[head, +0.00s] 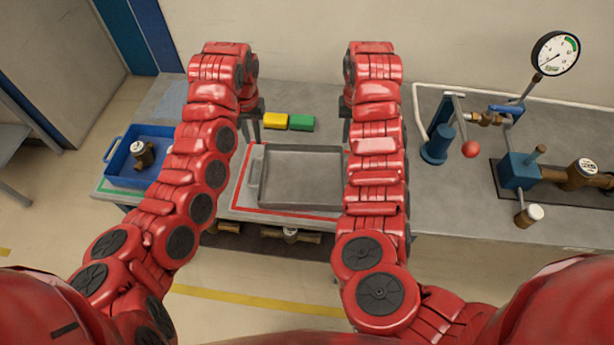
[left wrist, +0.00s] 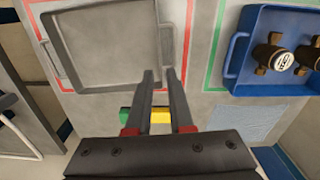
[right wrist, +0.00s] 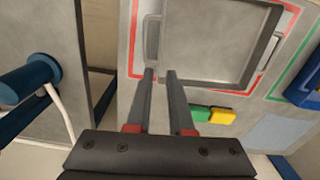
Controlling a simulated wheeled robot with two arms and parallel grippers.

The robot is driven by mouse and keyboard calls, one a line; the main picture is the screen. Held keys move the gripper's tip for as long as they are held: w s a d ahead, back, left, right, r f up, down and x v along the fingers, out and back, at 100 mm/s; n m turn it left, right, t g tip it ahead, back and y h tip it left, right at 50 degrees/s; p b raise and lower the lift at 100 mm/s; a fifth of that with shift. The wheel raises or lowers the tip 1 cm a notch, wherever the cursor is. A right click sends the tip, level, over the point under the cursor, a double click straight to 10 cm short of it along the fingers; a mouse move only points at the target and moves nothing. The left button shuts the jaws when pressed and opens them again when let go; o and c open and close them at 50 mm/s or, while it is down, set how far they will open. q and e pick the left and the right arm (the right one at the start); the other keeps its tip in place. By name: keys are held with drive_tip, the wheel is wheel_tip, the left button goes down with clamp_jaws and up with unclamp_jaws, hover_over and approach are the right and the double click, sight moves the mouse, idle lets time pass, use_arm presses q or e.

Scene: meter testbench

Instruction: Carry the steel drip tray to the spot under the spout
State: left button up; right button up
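The steel drip tray (head: 300,206) lies flat on the bench inside a red outline, with a handle at each short end. It fills the top of the left wrist view (left wrist: 103,86) and the right wrist view (right wrist: 215,78). My left gripper (head: 257,132) is by the tray's left handle (left wrist: 168,45). Its fingers are apart with nothing between them, tips just short of the handle in the picture. My right gripper (head: 346,130) is open and empty near the right handle (right wrist: 152,40), which my right arm hides in the head view. I cannot clearly identify the spout.
A blue bin (head: 125,178) with a brass meter stands at left. A yellow block (head: 275,121) and green block (head: 301,122) lie behind the tray. At right stand a blue post (head: 434,150) with a red-knobbed lever, piping and a gauge (head: 555,53).

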use_arm(q)
drive_tip(key=shift+w+f, duration=0.1)
drive_tip(key=shift+f, duration=0.05)
use_arm(e)
drive_tip(key=shift+w+f, duration=0.1)
